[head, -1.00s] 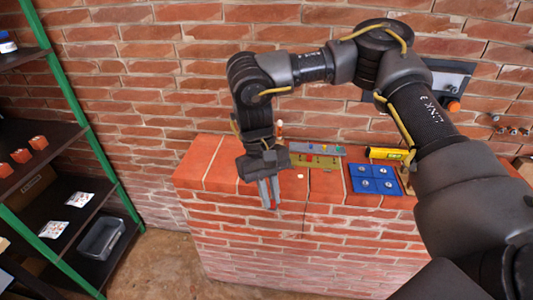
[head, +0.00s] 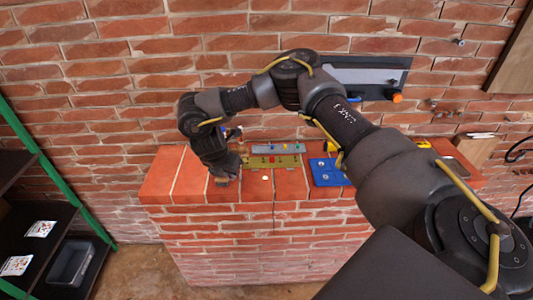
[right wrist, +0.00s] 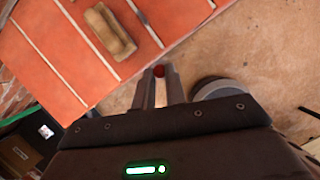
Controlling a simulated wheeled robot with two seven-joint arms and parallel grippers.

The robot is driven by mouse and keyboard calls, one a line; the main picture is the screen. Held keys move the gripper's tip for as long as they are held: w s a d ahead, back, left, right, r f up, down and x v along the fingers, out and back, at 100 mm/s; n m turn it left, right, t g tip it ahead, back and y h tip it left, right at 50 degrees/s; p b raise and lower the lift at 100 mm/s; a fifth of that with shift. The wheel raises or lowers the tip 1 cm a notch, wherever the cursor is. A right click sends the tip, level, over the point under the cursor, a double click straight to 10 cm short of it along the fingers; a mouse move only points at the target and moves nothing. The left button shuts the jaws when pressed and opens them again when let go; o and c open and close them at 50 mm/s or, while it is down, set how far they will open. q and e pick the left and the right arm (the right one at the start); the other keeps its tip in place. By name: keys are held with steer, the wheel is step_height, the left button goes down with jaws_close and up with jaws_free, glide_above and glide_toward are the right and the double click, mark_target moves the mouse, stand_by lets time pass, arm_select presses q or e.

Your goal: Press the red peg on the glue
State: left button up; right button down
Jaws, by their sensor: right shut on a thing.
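My right gripper (head: 223,178) is over the left part of the brick wall's top. In the right wrist view my right gripper (right wrist: 160,84) is shut on the red peg (right wrist: 159,71), whose round red end shows between the fingertips. The peg is hidden in the head view. A small white spot (head: 265,178), possibly the glue, lies on the wall top to the right of the gripper; I cannot tell for sure. My left gripper is not in view.
An olive board (head: 285,161) with coloured pieces, a grey strip (head: 278,151) and a blue plate (head: 328,172) lie on the wall top. A tan block (right wrist: 110,32) lies on red brick. A dark shelf (head: 45,225) stands at left.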

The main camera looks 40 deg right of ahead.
steer(key=d+f+n+t+y+p, duration=0.2)
steer(key=d+n, duration=0.6)
steer(key=d, duration=0.7)
steer(key=shift+d+f+n, duration=0.25)
steer(key=shift+f+n, duration=0.05)
steer(key=shift+f, duration=0.1)
steer(key=shift+f, duration=0.15)
steer(key=b, duration=0.4)
glide_above(265, 177)
steer(key=s, duration=0.2)
steer(key=f, duration=0.4)
steer(key=shift+w+a+f, duration=0.1)
steer(key=shift+w+a, duration=0.1)
steer(key=shift+a, duration=0.1)
steer(key=shift+f+b, duration=1.05)
steer(key=shift+f, duration=0.1)
steer(key=shift+w, duration=0.1)
steer(key=shift+f+b, duration=0.45)
steer(key=shift+f, duration=0.1)
steer(key=c, duration=1.1)
jaws_free()
steer(key=shift+r, duration=0.1)
